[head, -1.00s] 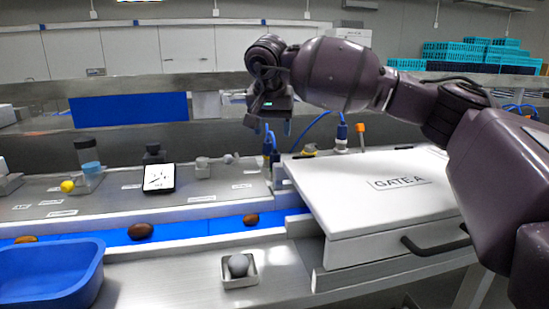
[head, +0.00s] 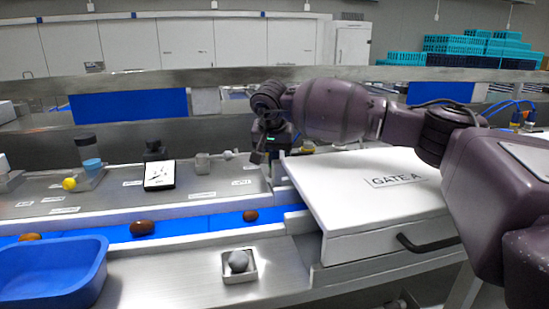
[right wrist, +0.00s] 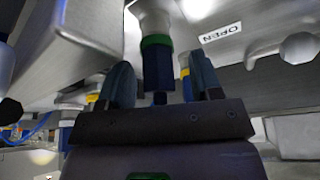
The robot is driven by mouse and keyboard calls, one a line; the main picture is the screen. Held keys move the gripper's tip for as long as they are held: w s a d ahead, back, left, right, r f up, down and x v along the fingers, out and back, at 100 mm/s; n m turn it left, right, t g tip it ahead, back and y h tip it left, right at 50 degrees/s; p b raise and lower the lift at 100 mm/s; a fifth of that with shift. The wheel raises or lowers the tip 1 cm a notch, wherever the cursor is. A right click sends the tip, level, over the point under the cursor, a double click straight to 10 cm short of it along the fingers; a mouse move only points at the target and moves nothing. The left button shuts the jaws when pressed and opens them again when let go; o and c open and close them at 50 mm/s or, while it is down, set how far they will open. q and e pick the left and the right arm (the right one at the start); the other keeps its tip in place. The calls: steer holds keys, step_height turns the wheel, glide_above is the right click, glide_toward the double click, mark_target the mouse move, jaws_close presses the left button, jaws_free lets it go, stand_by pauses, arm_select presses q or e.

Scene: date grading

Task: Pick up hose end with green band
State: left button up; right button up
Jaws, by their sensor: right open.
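The hose end with the green band (right wrist: 157,42) shows in the right wrist view, with a pale fitting above the band and a dark blue part below. My right gripper (right wrist: 160,68) is open, its two blue fingers on either side of the hose end in that view. Whether they touch it I cannot tell. My left gripper is not in view.
A yellow-banded piece (right wrist: 184,70) is close by the right finger. The white GATE A panel (head: 350,205) lies under my right arm. Dates ride the blue belt (head: 190,224); a blue bin (head: 75,283) stands front left.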

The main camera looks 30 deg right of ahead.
steer(key=shift+w+f, duration=0.1)
steer(key=shift+f, duration=0.2)
jaws_close()
steer(key=shift+r, duration=0.1)
